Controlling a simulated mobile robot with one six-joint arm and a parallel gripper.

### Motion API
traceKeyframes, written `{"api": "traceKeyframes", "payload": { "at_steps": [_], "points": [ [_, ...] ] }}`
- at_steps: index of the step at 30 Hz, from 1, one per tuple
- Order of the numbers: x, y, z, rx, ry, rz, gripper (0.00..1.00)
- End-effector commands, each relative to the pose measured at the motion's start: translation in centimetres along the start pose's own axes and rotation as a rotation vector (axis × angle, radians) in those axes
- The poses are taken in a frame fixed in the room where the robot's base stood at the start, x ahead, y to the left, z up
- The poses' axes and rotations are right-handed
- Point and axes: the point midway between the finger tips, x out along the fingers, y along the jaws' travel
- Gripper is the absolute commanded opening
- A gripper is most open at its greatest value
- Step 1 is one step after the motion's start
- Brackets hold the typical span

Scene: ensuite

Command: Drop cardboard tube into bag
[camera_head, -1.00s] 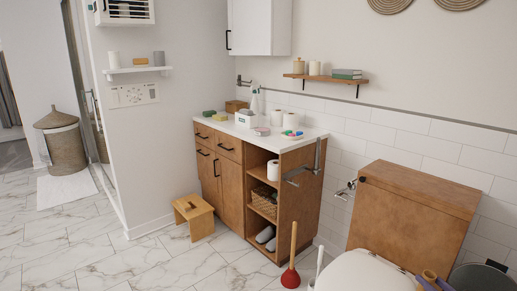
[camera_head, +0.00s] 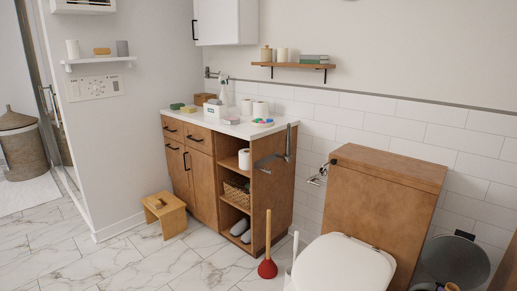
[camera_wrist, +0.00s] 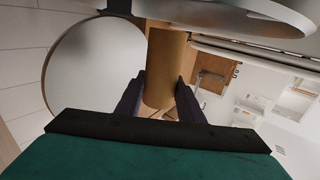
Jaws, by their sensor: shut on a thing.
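In the wrist view a plain brown cardboard tube (camera_wrist: 165,65) stands between the two dark fingers of my gripper (camera_wrist: 160,82). The fingers are shut on its near part, and its far end points away from my wrist. In the head view only a small tan piece (camera_head: 451,287) shows at the bottom edge, probably the tube's end; my gripper is otherwise out of that view. I cannot make out a bag in either view.
A red plunger (camera_head: 267,268), wooden stool (camera_head: 165,212) and vanity (camera_head: 205,180) are left. Open tiled floor lies at lower left.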

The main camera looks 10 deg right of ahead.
Motion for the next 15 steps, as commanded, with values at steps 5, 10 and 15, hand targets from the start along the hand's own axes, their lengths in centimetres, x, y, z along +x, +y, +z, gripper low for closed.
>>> {"api": "traceKeyframes", "payload": {
  "at_steps": [5, 10, 15],
  "points": [
    [0.1, 0.0, 0.0, 0.000, 0.000, -0.001, 0.14],
    [0.1, -0.1, 0.5, 0.000, 0.000, -0.001, 0.14],
    [0.1, -0.1, 1.5, 0.000, 0.000, -0.001, 0.14]
  ]
}}
